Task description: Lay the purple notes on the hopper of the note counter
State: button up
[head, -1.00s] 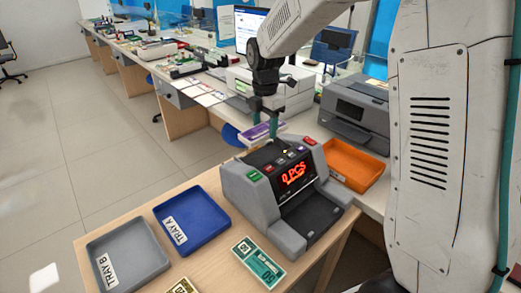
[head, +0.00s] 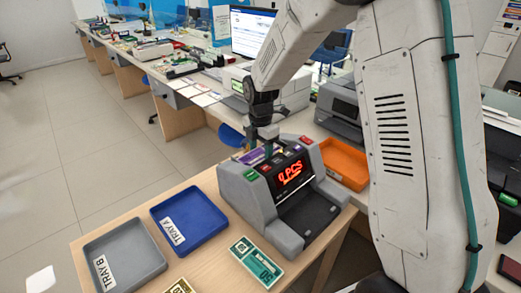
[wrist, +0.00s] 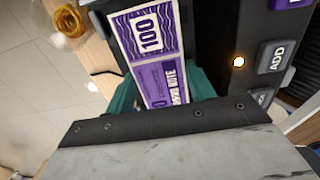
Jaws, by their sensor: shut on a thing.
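The purple notes (head: 252,156) are at the back top of the grey note counter (head: 246,198), over its dark hopper area. My gripper (head: 263,138) points down there and is shut on them. In the wrist view the notes (wrist: 155,45), marked 100, stick out from between the teal fingers of my gripper (wrist: 165,88), with the dark counter top (wrist: 212,40) beside and behind them. I cannot tell whether the notes touch the hopper. The counter's red display reads 0 PCS.
Blue tray A (head: 190,222) and grey tray B (head: 124,258) lie left of the counter. A green note bundle (head: 256,262) lies in front. An orange tray (head: 345,163) and a grey printer (head: 338,108) stand to the right.

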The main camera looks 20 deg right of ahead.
aim_at(260, 153)
jog(key=o, duration=1.1)
notch_tip(260, 153, up, 11)
jog(key=s+d+r+m, duration=0.1)
jog(key=s+r+m, duration=0.4)
jog(key=s+r, duration=0.3)
jog(key=s+d+m+t, duration=0.1)
jog(key=s+d+m, duration=0.1)
jog(key=s+m, duration=1.5)
jog(key=s, duration=1)
